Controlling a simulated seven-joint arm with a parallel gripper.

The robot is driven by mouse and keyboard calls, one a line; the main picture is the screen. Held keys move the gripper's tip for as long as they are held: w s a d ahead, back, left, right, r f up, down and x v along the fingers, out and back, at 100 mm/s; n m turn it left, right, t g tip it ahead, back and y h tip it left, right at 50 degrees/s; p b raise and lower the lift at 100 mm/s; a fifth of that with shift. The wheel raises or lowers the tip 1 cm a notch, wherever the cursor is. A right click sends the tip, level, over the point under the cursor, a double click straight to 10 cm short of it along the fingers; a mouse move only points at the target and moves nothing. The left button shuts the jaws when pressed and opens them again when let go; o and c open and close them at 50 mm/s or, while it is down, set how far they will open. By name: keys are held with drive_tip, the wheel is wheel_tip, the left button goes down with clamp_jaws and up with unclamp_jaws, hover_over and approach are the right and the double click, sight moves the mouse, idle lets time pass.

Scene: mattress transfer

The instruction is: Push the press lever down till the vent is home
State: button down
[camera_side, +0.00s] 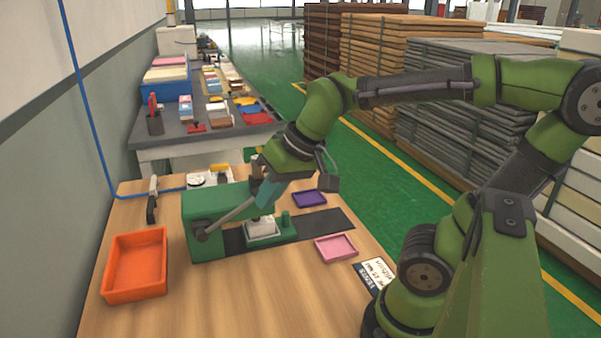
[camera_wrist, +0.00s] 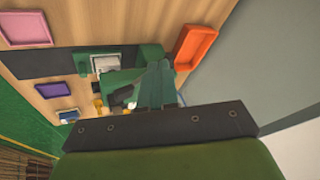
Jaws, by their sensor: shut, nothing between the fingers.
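The green press (camera_side: 215,207) stands on the wooden table, and its grey lever (camera_side: 232,214) slopes up to the right from a pivot on its near side. My gripper (camera_side: 263,200) is shut and empty, pointing down at the upper end of the lever; I cannot tell whether it touches. A white block (camera_side: 261,231) sits under the press head on a dark strip. The vent cannot be made out. In the wrist view the shut fingers of my gripper (camera_wrist: 157,80) hide part of the press (camera_wrist: 122,78), and the white block (camera_wrist: 105,63) shows beside it.
An orange tray (camera_side: 136,290) lies left of the press. A pink tray (camera_side: 336,238) and a purple tray (camera_side: 309,191) lie to its right, with a printed card (camera_side: 371,277) nearby. A dark-handled tool (camera_side: 152,205) is behind. The table's front is clear.

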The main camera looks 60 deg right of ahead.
drive_tip(key=w+d+r+m+g+h, duration=0.2)
drive_tip(key=w+d+r+m+g, duration=0.1)
drive_tip(key=m, duration=0.8)
drive_tip(key=w+d+r+m+g+h, duration=0.1)
drive_tip(key=w+d+r+m+g, duration=0.2)
drive_tip(key=m, duration=0.8)
drive_tip(key=w+r+g, duration=0.2)
drive_tip(key=w+r, duration=0.2)
drive_tip(key=w, duration=0.1)
drive_tip(key=shift+w+d+m+h, duration=0.15)
drive_tip(key=shift+d+m+h, duration=0.15)
drive_tip(key=shift+m+h, duration=0.1)
drive_tip(key=x, duration=1.4)
